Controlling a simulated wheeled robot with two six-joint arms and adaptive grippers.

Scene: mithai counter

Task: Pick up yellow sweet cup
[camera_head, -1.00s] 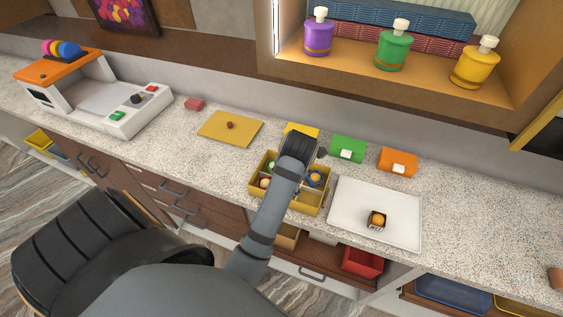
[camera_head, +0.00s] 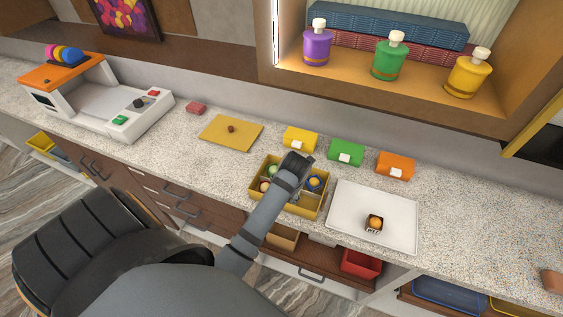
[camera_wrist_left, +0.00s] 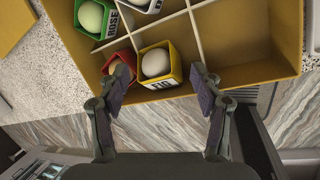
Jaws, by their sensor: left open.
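The yellow sweet cup (camera_wrist_left: 155,68) holds a pale round sweet and sits in a compartment of the yellow divided box (camera_wrist_left: 232,70). In the left wrist view my left gripper (camera_wrist_left: 160,86) is open, with one finger on each side of the cup. A red cup (camera_wrist_left: 119,62) is close beside the left finger. A green cup (camera_wrist_left: 95,18) and a blue cup (camera_wrist_left: 147,5) are farther up. In the head view my left gripper (camera_head: 297,163) is over the box (camera_head: 322,208) and hides the yellow cup. My right gripper is not in view.
Yellow (camera_head: 300,138), green (camera_head: 346,151) and orange (camera_head: 395,165) packets stand behind. A yellow mat (camera_head: 230,140) lies left.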

